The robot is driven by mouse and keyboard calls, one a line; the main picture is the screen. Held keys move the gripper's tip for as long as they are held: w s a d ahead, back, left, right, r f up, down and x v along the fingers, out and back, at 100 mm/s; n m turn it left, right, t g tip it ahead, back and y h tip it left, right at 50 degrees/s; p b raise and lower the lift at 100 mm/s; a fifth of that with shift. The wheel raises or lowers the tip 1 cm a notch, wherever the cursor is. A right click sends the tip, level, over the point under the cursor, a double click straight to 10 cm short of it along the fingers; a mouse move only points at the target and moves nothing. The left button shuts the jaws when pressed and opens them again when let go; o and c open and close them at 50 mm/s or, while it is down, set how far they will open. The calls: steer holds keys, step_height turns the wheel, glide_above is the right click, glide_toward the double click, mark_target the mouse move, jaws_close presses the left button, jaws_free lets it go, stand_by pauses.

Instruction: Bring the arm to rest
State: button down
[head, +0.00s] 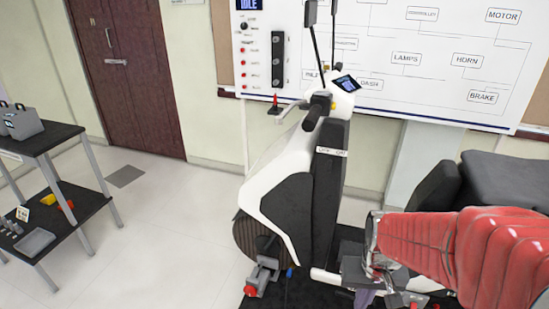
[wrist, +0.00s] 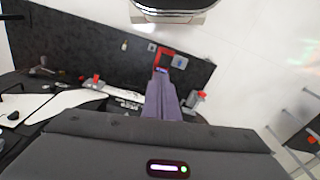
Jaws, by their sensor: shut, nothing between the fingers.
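My red-sleeved arm reaches in from the right edge of the head view. Its grey wrist ends low beside the white and black scooter (head: 285,195), over the black mat. My gripper (head: 364,299) points down there, and only part of its purple fingers shows at the bottom edge. In the wrist view my gripper (wrist: 163,76) has its purple fingers together and empty, in front of the dark grey gripper body. The fingers point toward the black mat (wrist: 90,45). A small red and grey item (wrist: 179,62) lies just beyond the fingertips; I cannot tell whether they touch it.
A red-topped clamp (head: 262,276) stands at the scooter's front wheel. A dark padded seat (head: 500,180) is behind my arm. A two-level black table (head: 50,137) with a toolbox stands at the left. A wiring board (head: 410,55) hangs behind.

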steer(key=s+a+r+t, duration=0.2)
steer(key=s+r, duration=0.1)
steer(key=r, duration=0.5)
steer(key=s+a+r+n+t, duration=0.1)
steer(key=s+a+r+t, duration=0.1)
steer(key=r, duration=0.6)
steer(key=shift+s+a+r+n+t, duration=0.15)
steer(key=shift+s+a+n+t, duration=0.15)
steer(key=shift+s+t, duration=0.25)
stand_by(0.4)
